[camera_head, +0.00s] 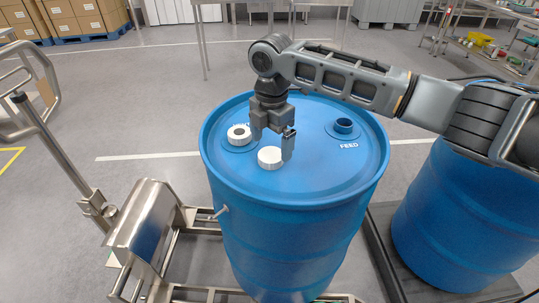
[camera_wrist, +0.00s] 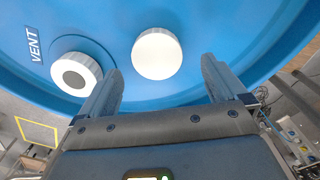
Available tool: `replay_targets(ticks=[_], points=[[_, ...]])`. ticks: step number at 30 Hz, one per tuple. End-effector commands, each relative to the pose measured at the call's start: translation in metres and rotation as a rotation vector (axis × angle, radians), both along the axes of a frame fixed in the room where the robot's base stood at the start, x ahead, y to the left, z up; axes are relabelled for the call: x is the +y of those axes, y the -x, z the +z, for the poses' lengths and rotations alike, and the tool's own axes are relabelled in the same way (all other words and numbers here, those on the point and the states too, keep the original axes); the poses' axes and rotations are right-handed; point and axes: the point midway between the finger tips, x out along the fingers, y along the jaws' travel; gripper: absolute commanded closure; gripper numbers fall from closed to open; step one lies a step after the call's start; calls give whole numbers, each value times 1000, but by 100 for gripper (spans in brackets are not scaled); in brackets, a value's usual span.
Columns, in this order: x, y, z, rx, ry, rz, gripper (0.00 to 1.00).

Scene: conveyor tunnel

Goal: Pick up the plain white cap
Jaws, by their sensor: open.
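The plain white cap (camera_head: 270,158) lies on the blue drum's lid, near the front. It also shows in the wrist view (camera_wrist: 157,53) as a blank white disc just beyond and between the fingers. My gripper (camera_head: 273,150) is open and empty, pointing down above the lid. In the wrist view my gripper (camera_wrist: 162,85) has its fingers apart, with the plain cap ahead of them. A second white cap (camera_head: 239,134) with a dark centre sits at the VENT spot; it shows in the wrist view (camera_wrist: 76,74) left of the left finger.
The drum (camera_head: 290,220) has a raised rim and an open FEED port (camera_head: 344,127) at the lid's right. Another blue drum (camera_head: 450,220) stands at right. A steel trolley frame (camera_head: 150,225) stands at left. The lid's front right is clear.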

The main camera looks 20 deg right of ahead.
Motion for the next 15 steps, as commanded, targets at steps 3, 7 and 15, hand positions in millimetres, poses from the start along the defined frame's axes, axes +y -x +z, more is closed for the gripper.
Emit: replay_targets(ticks=[3, 7, 15], points=[[2, -3, -17, 3, 3, 0, 2], [2, -3, -33, 2, 1, -1, 2], [2, -3, -40, 1, 0, -1, 2]])
